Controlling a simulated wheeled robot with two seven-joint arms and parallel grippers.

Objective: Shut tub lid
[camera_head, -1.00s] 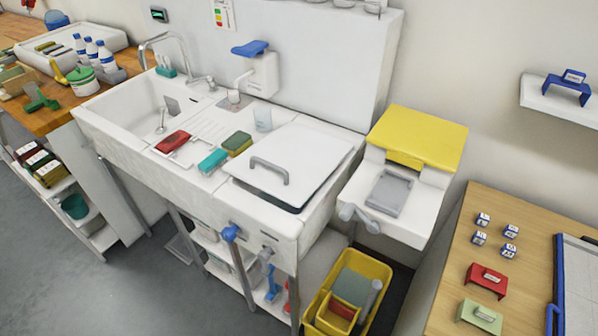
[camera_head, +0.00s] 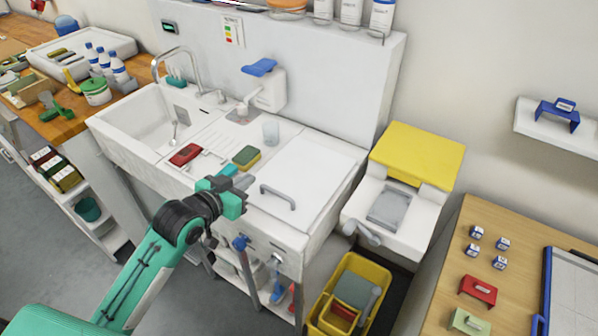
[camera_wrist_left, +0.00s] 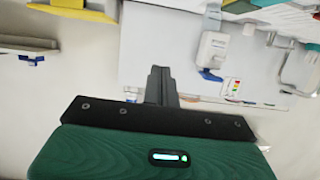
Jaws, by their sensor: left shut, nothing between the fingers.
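The tub lid (camera_head: 318,170) is a white panel with a grey bar handle (camera_head: 279,197), at the right end of the white sink unit. It looks flat and level with the surrounding top, and no dark gap shows along its front edge. My left gripper (camera_head: 245,187) is shut and empty, left of the handle near the lid's front left corner. I cannot tell whether it touches anything there. Its closed fingers also show in the left wrist view (camera_wrist_left: 160,85), with the lid not clearly visible. My right gripper is not in view.
A teal block, partly hidden by my gripper, a green-yellow sponge (camera_head: 246,156) and a red item (camera_head: 185,154) lie left of the lid. A clear cup (camera_head: 270,132) and soap dispenser (camera_head: 268,90) stand behind. A yellow-lidded unit (camera_head: 418,152) stands to the right.

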